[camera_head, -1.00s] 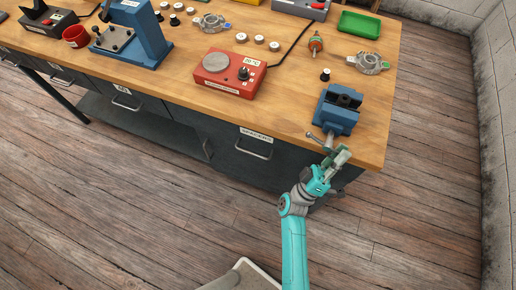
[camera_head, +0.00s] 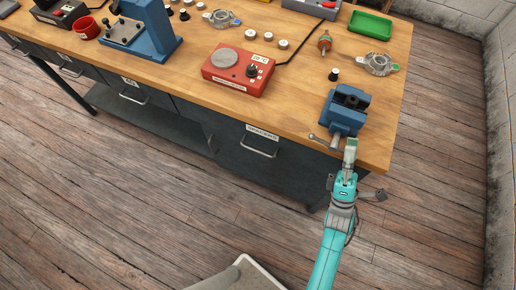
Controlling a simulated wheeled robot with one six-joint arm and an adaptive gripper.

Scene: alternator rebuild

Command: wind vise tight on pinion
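The blue vise (camera_head: 345,108) sits at the front right of the bench. Its dark jaws face up, and I cannot make out whether a part is between them. Its grey handle bar (camera_head: 321,141) sticks out to the left below the front edge of the vise. My gripper (camera_head: 350,146) is at the front of the vise by the screw end and hides part of the handle. Its fingers are too small and overlapped to tell whether they hold the bar. A small black part (camera_head: 333,75) stands on the bench behind the vise; I cannot tell if it is the pinion.
The wooden bench (camera_head: 280,115) has its front edge just under my gripper. A red hot plate (camera_head: 238,72) stands to the left. A copper-coloured rotor (camera_head: 325,43), a grey housing (camera_head: 378,64) and a green tray (camera_head: 370,25) lie behind. Floor to the right is clear.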

